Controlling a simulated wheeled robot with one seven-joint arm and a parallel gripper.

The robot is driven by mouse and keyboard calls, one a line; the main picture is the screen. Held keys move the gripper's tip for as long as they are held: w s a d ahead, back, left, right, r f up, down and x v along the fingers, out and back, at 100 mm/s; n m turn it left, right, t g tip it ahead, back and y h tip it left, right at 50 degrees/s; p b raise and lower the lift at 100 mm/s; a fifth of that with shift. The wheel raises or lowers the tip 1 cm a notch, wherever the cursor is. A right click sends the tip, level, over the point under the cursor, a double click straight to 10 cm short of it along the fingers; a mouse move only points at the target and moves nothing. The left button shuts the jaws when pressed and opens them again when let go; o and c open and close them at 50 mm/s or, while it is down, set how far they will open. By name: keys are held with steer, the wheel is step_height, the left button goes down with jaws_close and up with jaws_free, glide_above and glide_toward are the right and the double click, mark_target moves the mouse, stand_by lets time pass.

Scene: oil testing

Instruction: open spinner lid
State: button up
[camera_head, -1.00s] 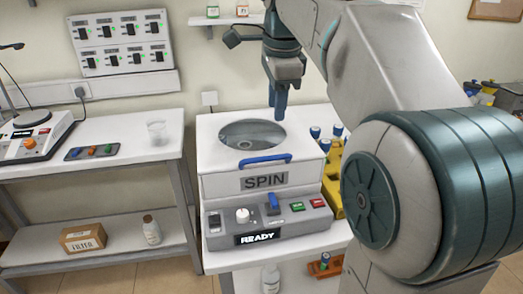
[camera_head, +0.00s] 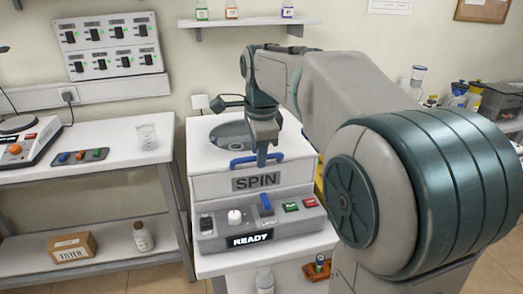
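The spinner (camera_head: 205,184) is a white box with a "SPIN" label on its front and a round dark window in its lid (camera_head: 203,155). The lid is down, with a blue handle (camera_head: 240,161) along its front edge. The control panel below reads "READY". My gripper (camera_head: 262,163) points down at the right part of the blue handle. My arm hides the spinner's back right part.
My arm's large joint fills the right side. A wall shelf (camera_head: 255,24) with small bottles hangs above. A box (camera_head: 61,248) and a bottle (camera_head: 143,237) sit on the lower shelf.

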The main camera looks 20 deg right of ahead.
jaws_close()
steer(key=shift+d, duration=0.1)
steer(key=shift+r, duration=0.1)
